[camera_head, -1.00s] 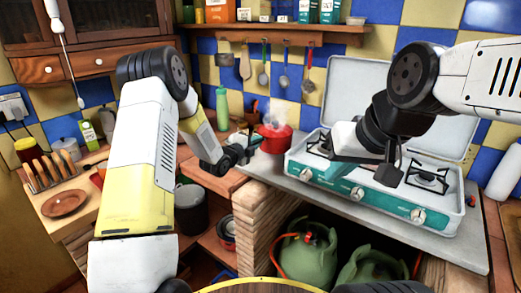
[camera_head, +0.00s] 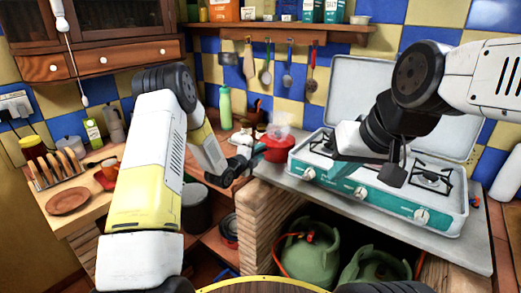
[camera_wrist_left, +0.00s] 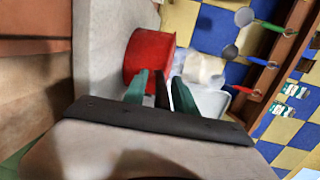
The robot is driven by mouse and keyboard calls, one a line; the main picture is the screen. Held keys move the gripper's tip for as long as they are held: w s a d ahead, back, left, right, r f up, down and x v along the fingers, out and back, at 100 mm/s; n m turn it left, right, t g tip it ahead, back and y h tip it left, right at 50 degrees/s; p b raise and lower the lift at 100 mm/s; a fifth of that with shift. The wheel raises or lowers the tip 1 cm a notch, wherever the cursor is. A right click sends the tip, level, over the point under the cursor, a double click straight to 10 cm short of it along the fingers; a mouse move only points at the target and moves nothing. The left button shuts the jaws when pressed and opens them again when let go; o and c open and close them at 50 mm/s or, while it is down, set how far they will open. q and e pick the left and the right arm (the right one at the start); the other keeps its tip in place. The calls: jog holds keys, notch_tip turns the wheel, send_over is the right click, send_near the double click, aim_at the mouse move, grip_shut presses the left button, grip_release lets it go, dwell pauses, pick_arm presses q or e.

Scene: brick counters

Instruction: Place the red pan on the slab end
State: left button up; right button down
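In the left wrist view, the pan (camera_wrist_left: 150,55) is just beyond the left gripper (camera_wrist_left: 160,85), whose two green fingers flank the dark handle.
A green-fronted gas stove (camera_head: 388,199) with a raised lid covers most of the slab. A green bottle (camera_head: 225,107) stands behind, on the left counter. Utensils hang from a rail (camera_head: 270,39). Gas bottles (camera_head: 312,253) stand under the slab.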

pick_arm(q)
jog(key=shift+r, duration=0.15)
jog(key=v, duration=1.2)
jog(key=s+a+r+n+g+y, duration=0.2)
jog(key=s+a+r+n+y, duration=0.15)
jog(key=r+n, duration=0.35)
jog(key=s+a+r+n+g+y, duration=0.1)
jog(key=s+a+r+n+y, duration=0.3)
jog(key=r, duration=0.4)
jog(key=s+r+n+g, duration=0.2)
jog(key=s+n, duration=0.4)
jog(key=s, duration=0.7)
jog(key=s+d+r+n+g+h, duration=0.1)
jog(key=s+n, duration=0.5)
jog(key=s, duration=0.8)
jog(key=shift+d+r+n+g, duration=0.15)
jog(key=shift+r+n+g, duration=0.15)
jog(key=shift+r+g, duration=0.65)
